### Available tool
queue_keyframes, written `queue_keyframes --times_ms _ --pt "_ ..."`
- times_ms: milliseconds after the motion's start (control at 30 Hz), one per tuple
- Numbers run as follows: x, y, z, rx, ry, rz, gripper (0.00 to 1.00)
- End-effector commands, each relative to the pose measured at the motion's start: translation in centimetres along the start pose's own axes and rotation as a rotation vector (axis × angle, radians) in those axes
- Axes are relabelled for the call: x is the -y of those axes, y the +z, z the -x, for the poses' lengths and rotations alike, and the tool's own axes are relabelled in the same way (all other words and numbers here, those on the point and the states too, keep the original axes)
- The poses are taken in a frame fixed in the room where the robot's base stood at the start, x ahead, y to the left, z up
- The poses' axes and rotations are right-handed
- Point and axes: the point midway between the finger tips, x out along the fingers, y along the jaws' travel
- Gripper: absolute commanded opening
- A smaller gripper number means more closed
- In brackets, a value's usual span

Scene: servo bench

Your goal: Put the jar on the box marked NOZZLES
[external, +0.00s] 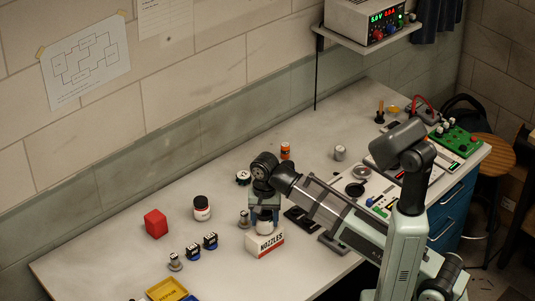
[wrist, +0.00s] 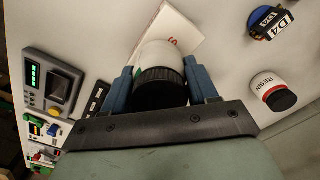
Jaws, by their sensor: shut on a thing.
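My gripper (external: 264,214) points down, shut on a white jar (external: 265,228) with a black ribbed lid. In the wrist view the jar (wrist: 162,54) sits between the blue fingers of my gripper (wrist: 160,80). The white box marked NOZZLES (external: 266,244), with red lettering, is directly below the jar on the bench. In the wrist view part of the box (wrist: 186,34) shows behind the jar. The jar looks upright and very close to the box top; I cannot tell whether it touches. The fingers hide part of the jar.
A white bottle marked RESIN (wrist: 272,92), also in the external view (external: 202,208), stands to the left with a red block (external: 156,223).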

Motion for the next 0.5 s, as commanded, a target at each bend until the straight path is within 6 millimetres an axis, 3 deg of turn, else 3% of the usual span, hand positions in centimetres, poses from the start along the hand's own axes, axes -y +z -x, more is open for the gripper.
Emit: queue_keyframes --times_ms 433,467,500 --pt "-0.02 0.01 -0.74 0.000 0.001 0.000 0.23" --pt "-0.01 0.01 -0.74 0.000 0.000 0.000 0.60" --pt "-0.01 0.00 -0.71 0.000 0.000 0.000 0.64"
